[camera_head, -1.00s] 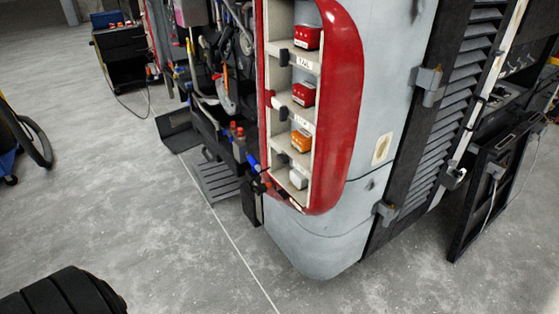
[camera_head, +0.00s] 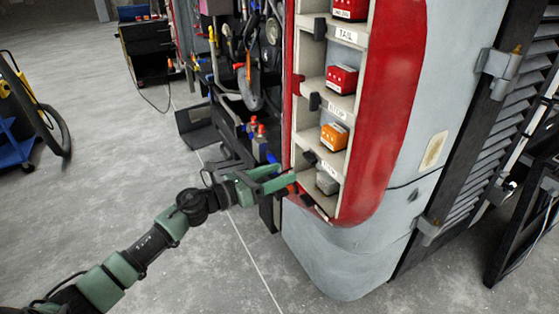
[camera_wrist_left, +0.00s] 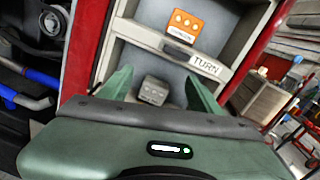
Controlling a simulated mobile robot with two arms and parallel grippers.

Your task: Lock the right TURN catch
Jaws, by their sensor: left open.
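The tall red-rimmed lamp housing (camera_head: 384,120) holds shelves of lamp units. The TURN label (camera_wrist_left: 205,65) is on the shelf lip under the orange unit (camera_head: 334,136), which also shows in the left wrist view (camera_wrist_left: 184,22). Dark catches sit along the shelf edges, one (camera_head: 309,157) beside the TURN label; I cannot tell whether it is locked. A grey unit (camera_head: 328,183) sits in the bottom compartment and shows between my fingers in the wrist view (camera_wrist_left: 153,91). My left gripper (camera_head: 287,177) is open and empty at the housing's lower left edge. My right gripper is not in view.
Red units (camera_head: 342,79) fill higher shelves. Hanging tools and blue-handled parts crowd the dark rack (camera_head: 240,95) left of the housing. A louvred panel (camera_head: 490,150) stands at right. The grey floor (camera_head: 110,190) at left is clear around my arm.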

